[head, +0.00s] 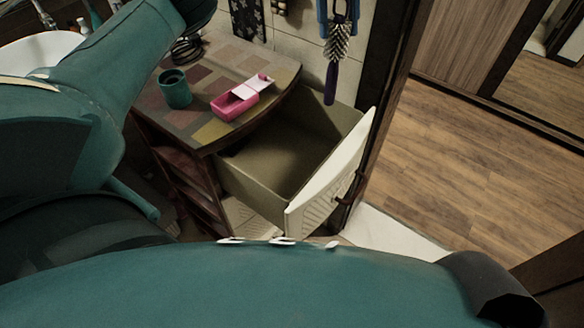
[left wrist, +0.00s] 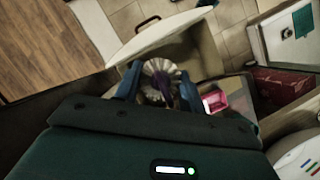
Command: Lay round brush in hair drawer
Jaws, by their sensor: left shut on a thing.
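The round brush (head: 339,45) has pale bristles and a dark purple handle (head: 331,84). My left gripper (head: 338,12) is shut on it at the top of the head view, with a blue finger on each side. The brush hangs handle down, and the handle's tip overlaps the drawer's back edge in the picture. In the left wrist view the brush (left wrist: 160,68) sits between the blue fingers (left wrist: 160,88). The hair drawer (head: 328,185) is pulled open, with a cream front; its visible inside looks empty. It also shows in the left wrist view (left wrist: 163,36). My right gripper is not in view.
On the cabinet top (head: 237,58) stand a teal cup (head: 175,90), an open pink box (head: 236,101) and a dark wire coil (head: 187,48). A dark door frame (head: 385,60) rises right of the drawer. Wooden floor (head: 470,150) lies clear at the right.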

